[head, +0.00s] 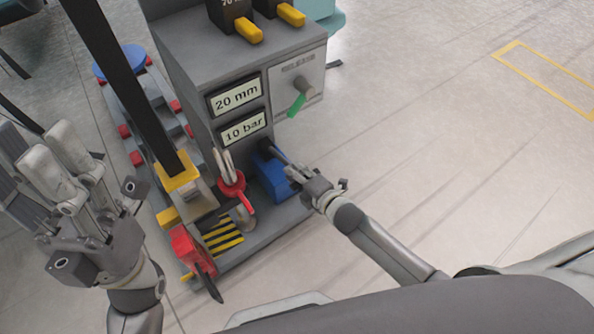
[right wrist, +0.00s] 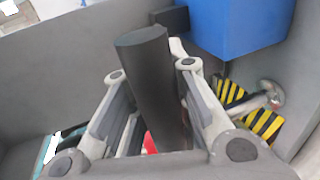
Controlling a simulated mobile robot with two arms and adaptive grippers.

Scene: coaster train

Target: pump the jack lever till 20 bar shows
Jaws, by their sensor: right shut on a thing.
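The jack is a blue box (head: 270,177) low on the grey machine; it also shows in the right wrist view (right wrist: 230,25). Its dark lever (head: 278,156) points out toward my right gripper (head: 293,173). In the right wrist view the lever's black round handle (right wrist: 148,80) stands between the two fingers, and the gripper is shut on it. The lower display (head: 243,127) reads 10 bar. The upper display (head: 236,96) reads 20 mm. My left gripper (head: 70,150) is open and empty at the left, apart from the machine.
A red valve or hook part (head: 232,186) and a red clamp (head: 190,252) stand left of the jack. Yellow-black stripes (head: 222,235) mark the base. The floor at right is clear.

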